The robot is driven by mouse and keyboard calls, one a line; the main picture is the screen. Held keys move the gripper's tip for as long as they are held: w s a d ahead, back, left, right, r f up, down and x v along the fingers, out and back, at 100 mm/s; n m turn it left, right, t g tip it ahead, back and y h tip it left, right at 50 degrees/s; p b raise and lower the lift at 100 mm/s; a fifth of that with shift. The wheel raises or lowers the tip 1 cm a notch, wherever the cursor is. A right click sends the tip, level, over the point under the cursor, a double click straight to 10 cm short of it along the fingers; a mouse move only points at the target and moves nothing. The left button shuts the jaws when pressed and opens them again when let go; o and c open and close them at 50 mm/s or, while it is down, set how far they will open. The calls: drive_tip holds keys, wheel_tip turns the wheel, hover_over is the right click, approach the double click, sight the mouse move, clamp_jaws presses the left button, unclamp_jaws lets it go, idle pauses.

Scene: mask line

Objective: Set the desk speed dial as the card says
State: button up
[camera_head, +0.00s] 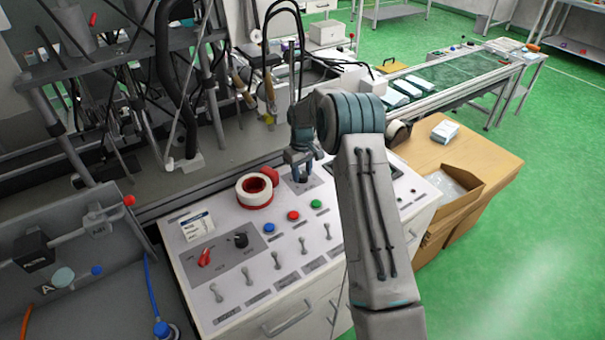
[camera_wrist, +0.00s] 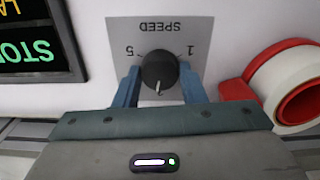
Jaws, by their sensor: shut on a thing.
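My gripper (camera_head: 301,172) reaches down onto the desk panel. In the wrist view its two blue fingers (camera_wrist: 159,88) are shut on the black speed dial (camera_wrist: 160,68), one on each side. The dial sits on a grey plate (camera_wrist: 198,35) that reads SPEED upside down, with 5 at left and 1 at right. The dial's white mark points down in the picture, towards my gripper. In the head view my gripper largely hides the dial. The white card (camera_head: 197,226) lies on the panel's left part; its writing is too small to read.
A red-and-white tape roll (camera_head: 254,190) stands close left of my gripper; it also shows in the wrist view (camera_wrist: 290,88). Blue, red and green buttons, several toggle switches, a red knob (camera_head: 205,257) and a black knob (camera_head: 241,240) fill the panel. A dark sign (camera_wrist: 38,45) lies beside the plate.

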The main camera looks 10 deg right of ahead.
sight(302, 174)
drive_tip(key=m+b, duration=0.2)
drive_tip(key=m, duration=0.4)
drive_tip(key=m+b, duration=0.1)
drive_tip(key=m, duration=0.6)
drive_tip(key=shift+w+r+m, duration=0.1)
drive_tip(key=shift+m, duration=0.2)
drive_tip(key=m, duration=0.4)
drive_tip(key=shift+m, duration=2.1)
drive_tip(key=o, duration=1)
wheel_tip(302, 174, up, 14)
